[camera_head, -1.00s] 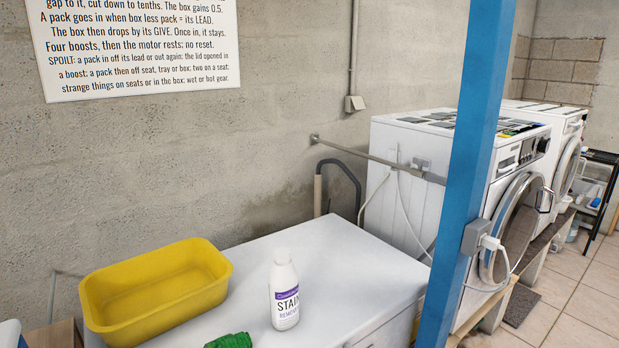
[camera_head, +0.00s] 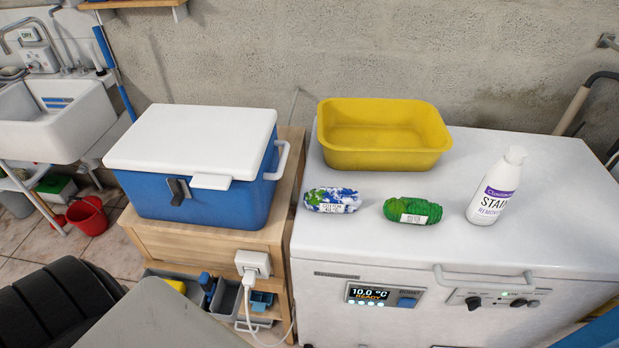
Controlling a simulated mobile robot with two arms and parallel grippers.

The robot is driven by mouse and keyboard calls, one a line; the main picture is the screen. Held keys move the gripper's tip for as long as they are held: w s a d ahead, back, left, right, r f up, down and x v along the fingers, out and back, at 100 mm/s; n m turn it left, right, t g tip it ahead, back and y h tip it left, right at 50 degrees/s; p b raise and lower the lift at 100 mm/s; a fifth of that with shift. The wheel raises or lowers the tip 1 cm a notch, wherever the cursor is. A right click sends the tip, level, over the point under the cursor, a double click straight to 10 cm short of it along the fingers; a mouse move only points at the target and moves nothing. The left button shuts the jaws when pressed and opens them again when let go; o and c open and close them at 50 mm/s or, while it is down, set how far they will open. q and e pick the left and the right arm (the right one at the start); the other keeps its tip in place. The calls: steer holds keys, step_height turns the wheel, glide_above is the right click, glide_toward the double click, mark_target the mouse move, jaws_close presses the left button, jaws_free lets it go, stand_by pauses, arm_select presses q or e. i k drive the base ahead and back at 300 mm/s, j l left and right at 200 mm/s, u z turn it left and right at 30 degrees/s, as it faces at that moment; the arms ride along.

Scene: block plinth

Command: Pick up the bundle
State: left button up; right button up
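Two small wrapped bundles lie on the white top of the chest freezer (camera_head: 560,215). One is mottled blue, white and green (camera_head: 332,200), with a white label, at the left. The other is green (camera_head: 412,211), also with a white label, a little to its right. They lie apart from each other, in front of the yellow tub. I cannot tell which one the task means. Neither of my grippers shows in the head view.
A yellow tub (camera_head: 385,160) stands behind the bundles and a white stain remover bottle (camera_head: 496,187) to their right. A blue cool box (camera_head: 195,203) with its white lid shut stands on a wooden cabinet (camera_head: 190,240). The freezer's display (camera_head: 369,293) reads 10.0 °C, READY.

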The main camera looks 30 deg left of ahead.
mark_target(331, 200)
steer(key=u, duration=0.8)
